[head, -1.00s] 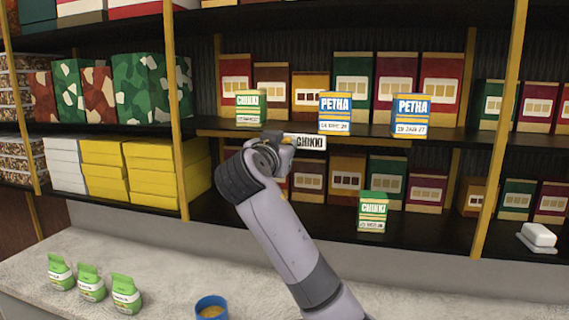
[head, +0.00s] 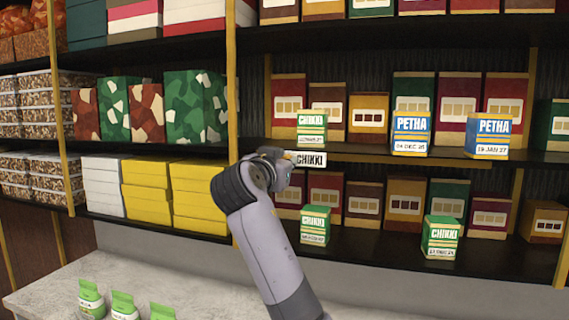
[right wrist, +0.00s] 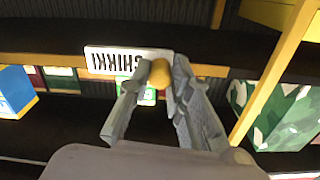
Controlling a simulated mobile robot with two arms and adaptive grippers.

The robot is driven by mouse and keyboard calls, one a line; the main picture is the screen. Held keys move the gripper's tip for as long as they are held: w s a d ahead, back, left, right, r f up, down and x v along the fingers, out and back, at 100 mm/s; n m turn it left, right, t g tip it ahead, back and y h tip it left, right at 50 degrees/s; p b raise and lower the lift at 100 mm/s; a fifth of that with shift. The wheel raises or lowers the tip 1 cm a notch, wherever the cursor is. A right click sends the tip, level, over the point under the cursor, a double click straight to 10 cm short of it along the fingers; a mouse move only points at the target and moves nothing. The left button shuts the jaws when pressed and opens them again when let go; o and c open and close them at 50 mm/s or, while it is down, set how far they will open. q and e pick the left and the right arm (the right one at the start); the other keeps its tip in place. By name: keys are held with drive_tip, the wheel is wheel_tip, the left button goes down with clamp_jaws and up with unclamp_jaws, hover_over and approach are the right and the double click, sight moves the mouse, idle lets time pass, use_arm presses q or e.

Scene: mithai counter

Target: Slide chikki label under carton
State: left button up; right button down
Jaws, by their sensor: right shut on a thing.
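The white chikki label (head: 305,158) is at the front edge of the upper shelf, just below the green and white chikki carton (head: 312,128) standing there. My right gripper (head: 285,165) is at the label's left end. In the right wrist view the label (right wrist: 128,61) appears upside down, and my right gripper (right wrist: 165,75) is shut on an orange knob-like piece at its end. Whether label and shelf edge touch is unclear. My left gripper is not in view.
Two blue petha cartons, one nearer (head: 411,136) and one further right (head: 488,137), stand on the same shelf. A yellow post (head: 232,90) rises left of my gripper. Green pouches (head: 123,305) stand on the counter.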

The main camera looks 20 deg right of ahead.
drive_tip(key=c, duration=1.5)
unclamp_jaws()
drive_tip(key=shift+c, duration=0.2)
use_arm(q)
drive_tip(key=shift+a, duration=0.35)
use_arm(e)
drive_tip(key=shift+o, duration=0.5)
drive_tip(key=v, duration=1.2)
